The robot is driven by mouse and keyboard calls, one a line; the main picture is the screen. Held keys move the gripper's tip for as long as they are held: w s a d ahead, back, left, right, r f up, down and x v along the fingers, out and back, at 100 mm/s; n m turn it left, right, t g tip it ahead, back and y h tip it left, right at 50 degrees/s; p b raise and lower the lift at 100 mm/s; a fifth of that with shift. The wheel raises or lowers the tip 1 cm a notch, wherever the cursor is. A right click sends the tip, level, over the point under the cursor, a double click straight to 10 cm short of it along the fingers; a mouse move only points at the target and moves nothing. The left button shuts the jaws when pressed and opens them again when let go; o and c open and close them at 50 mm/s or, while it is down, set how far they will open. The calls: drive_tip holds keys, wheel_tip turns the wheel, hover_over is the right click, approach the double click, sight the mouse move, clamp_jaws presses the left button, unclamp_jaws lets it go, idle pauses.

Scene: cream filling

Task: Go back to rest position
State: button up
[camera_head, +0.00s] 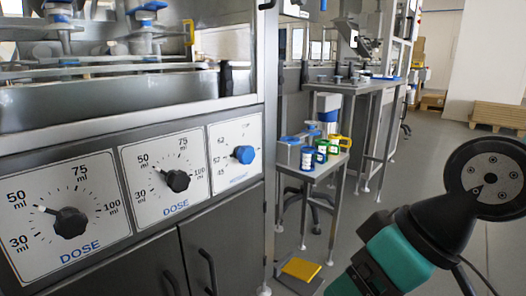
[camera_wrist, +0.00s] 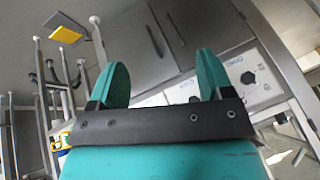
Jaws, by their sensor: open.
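My gripper (camera_wrist: 163,78) is open and empty in the wrist view, its two teal fingers apart with nothing between them. Beyond the fingers are the grey cabinet doors and the tilted dial panels of the machine. In the head view my arm with its teal and black links reaches in from the lower right; the gripper's fingers are not clearly visible there. The machine's front panel carries two black DOSE knobs, a left one (camera_head: 71,223) and a middle one (camera_head: 177,181), and a blue knob (camera_head: 244,154).
A small metal stand (camera_head: 312,172) with blue, green and yellow-handled containers stands right of the machine. A yellow pedal (camera_head: 300,269) is on the floor below; it also shows in the wrist view (camera_wrist: 68,34). Open floor (camera_head: 432,150) and wooden pallets (camera_head: 497,116) lie farther right.

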drive_tip(key=s+d+r+g+h+p, duration=0.2)
drive_tip(key=s+d+r, duration=0.1)
drive_tip(key=s+d, duration=0.1)
wheel_tip(320, 180, up, 36)
drive_tip(key=p, duration=3.6)
drive_tip(key=shift+a, duration=0.25)
drive_tip(key=shift+f, duration=0.1)
